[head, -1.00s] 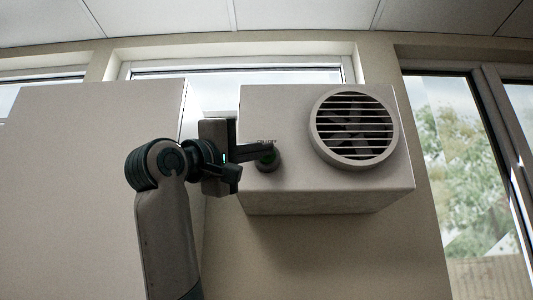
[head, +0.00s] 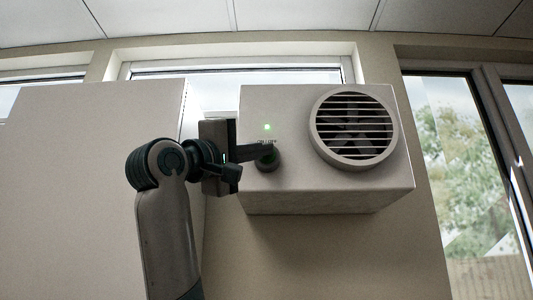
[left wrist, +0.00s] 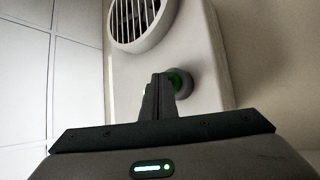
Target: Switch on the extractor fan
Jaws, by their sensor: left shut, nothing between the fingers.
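The extractor fan (head: 290,190) is a pale box high on the wall, with a round slatted grille (head: 354,128) at its right. A small green light (head: 267,127) glows on its front above a dark round button (head: 268,162). My left gripper (head: 270,150) is shut and empty, its fingertips at the button and partly covering it. In the left wrist view the closed fingers (left wrist: 158,95) stand in front of the green-centred button (left wrist: 184,84); whether they touch it I cannot tell. My right gripper is not in view.
A large pale cabinet-like block (head: 90,180) stands left of my arm. A window (head: 465,170) with trees outside is at the right. The wall below the fan box is clear.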

